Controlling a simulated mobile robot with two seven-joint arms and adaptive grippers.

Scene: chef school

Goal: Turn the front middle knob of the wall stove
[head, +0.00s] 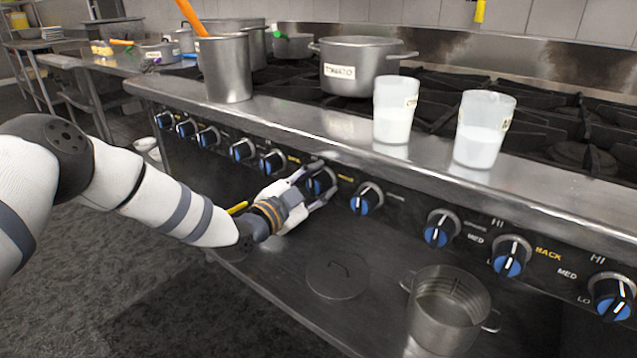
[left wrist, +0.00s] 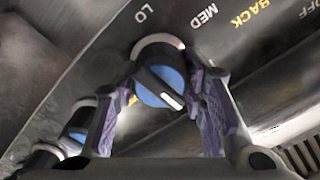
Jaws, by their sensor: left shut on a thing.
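The wall stove (head: 455,200) has a row of blue-faced knobs along its front panel. My left gripper (head: 318,188) is at a knob (head: 322,180) near the middle of the row. In the left wrist view this knob (left wrist: 158,82) sits between the two purple-padded fingers, and the gripper is shut on it. Its white mark points to the lower right there. LO, MED and a yellow BACK label show above and to its right. The fingers hide part of the knob in the head view. My right gripper is not in view.
Neighbouring knobs (head: 272,162) and (head: 366,198) are close on both sides. Two cups of white liquid (head: 394,110) stand on the ledge near several pots (head: 361,66). Below the panel, a shelf holds a lid (head: 337,279) and a metal pot (head: 448,310).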

